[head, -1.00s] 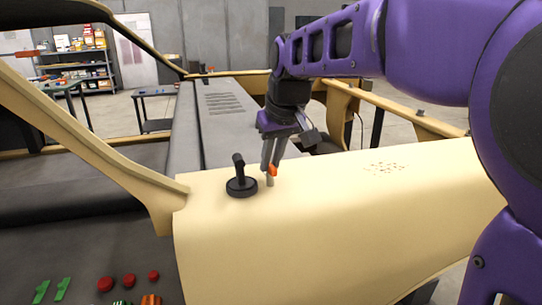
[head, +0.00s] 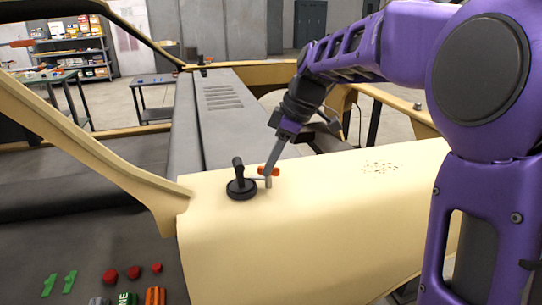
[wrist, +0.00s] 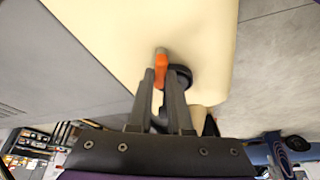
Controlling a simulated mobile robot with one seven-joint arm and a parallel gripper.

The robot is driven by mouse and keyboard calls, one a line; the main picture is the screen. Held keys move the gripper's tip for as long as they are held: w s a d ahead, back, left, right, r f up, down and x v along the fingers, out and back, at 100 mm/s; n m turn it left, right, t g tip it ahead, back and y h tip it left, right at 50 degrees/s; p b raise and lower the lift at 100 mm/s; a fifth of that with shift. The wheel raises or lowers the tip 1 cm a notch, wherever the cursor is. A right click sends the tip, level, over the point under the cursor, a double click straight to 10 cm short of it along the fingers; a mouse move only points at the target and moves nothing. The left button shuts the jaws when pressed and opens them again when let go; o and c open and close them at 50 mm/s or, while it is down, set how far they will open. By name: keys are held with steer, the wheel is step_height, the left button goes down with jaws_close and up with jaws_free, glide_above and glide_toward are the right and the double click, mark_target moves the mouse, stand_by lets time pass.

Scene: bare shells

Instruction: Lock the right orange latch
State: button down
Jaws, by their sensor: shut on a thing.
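One small orange latch (head: 268,171) is in view, on a short pale post on top of the cream panel (head: 320,215). In the head view the orange part lies roughly level. My gripper (head: 266,174) comes down from the upper right, its fingertips at the latch and partly covering it. In the wrist view the orange latch (wrist: 161,64) shows at the fingertips of my gripper (wrist: 162,80), which is shut on it. A black round base with an upright knob (head: 241,187) stands just left of the latch. It is partly hidden behind a finger in the wrist view.
A cream frame bar (head: 90,140) slants along the left. Red buttons (head: 134,273) and green switches (head: 60,283) sit on the dark panel at lower left. Shelves (head: 75,60) and tables stand far behind.

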steer(key=n+g+p, duration=0.2)
steer(key=n+p, duration=0.1)
steer(key=n, duration=0.2)
steer(key=shift+w+n, duration=0.15)
steer(key=shift+n, duration=0.15)
stand_by(0.4)
steer(key=c, duration=0.8)
jaws_free()
steer(key=shift+c, duration=0.2)
steer(key=p+v, duration=0.1)
steer(key=v, duration=1.6)
steer(key=shift+w+a+r, duration=0.2)
steer(key=shift+r, duration=0.05)
steer(key=shift+w, duration=0.1)
